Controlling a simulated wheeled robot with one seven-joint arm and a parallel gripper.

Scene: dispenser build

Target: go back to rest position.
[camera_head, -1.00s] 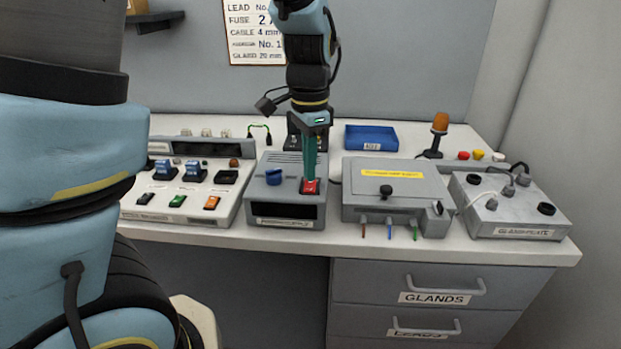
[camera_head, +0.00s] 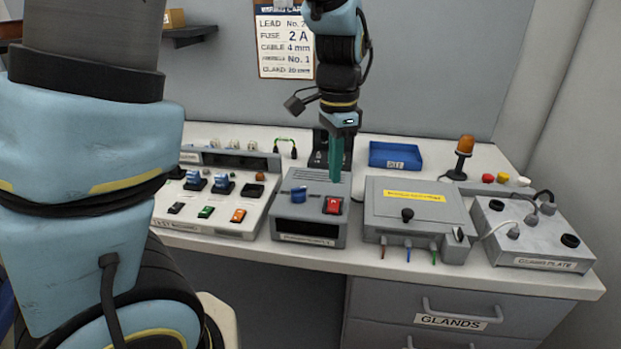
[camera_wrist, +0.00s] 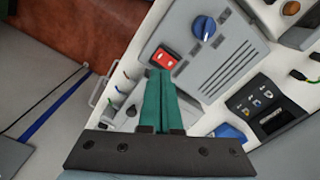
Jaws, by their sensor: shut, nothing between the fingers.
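My gripper (camera_head: 336,172) is shut and empty, its green fingers pointing down above the grey power unit (camera_head: 310,222) on the bench. The fingertips are apart from the unit's red rocker switch (camera_head: 333,205), just above and behind it in the head view. In the wrist view my gripper (camera_wrist: 160,75) shows its fingers together, with the red switch (camera_wrist: 165,59) just beyond the tips. A blue knob (camera_head: 298,194) sits to the left of the switch.
A test panel (camera_head: 215,222) with switches stands at left. A grey enclosure (camera_head: 420,215), a gland plate box (camera_head: 535,240) and an orange beacon (camera_head: 465,150) stand at right. A blue tray (camera_head: 396,155) is behind. Free air surrounds the wrist above the bench.

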